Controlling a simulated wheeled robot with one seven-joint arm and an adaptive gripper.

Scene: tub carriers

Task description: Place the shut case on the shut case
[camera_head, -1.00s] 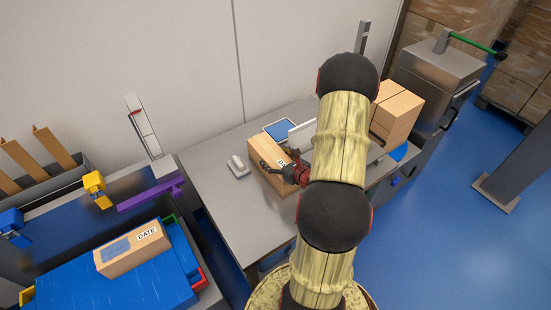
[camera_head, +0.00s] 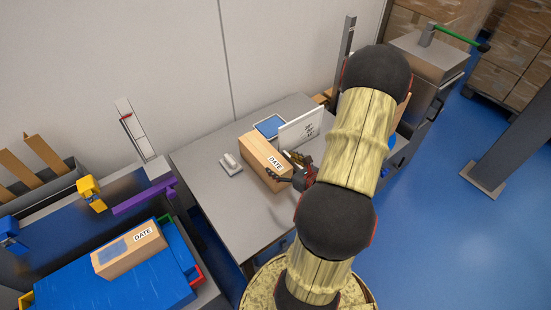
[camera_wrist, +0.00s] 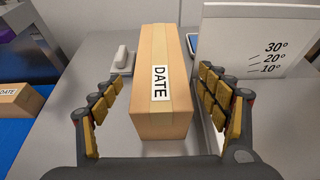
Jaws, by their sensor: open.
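A shut cardboard case with a DATE label (camera_head: 262,158) stands on the grey table, and in the wrist view this case (camera_wrist: 160,75) lies between my gripper's fingers. My gripper (camera_head: 294,176) is open at the case's near end; in the wrist view its fingers (camera_wrist: 162,105) are spread on both sides with gaps to the case. A second shut case with a DATE label (camera_head: 130,250) lies on a blue surface at lower left; part of it (camera_wrist: 16,100) shows at the wrist view's left edge.
A white angle-marked board (camera_head: 301,129) stands just right of the table case. A small grey-white device (camera_head: 231,164) is on its left, a blue-screened tablet (camera_head: 269,126) behind. The grey table's front (camera_head: 245,220) is clear. A purple bar (camera_head: 144,198) stands near the blue surface.

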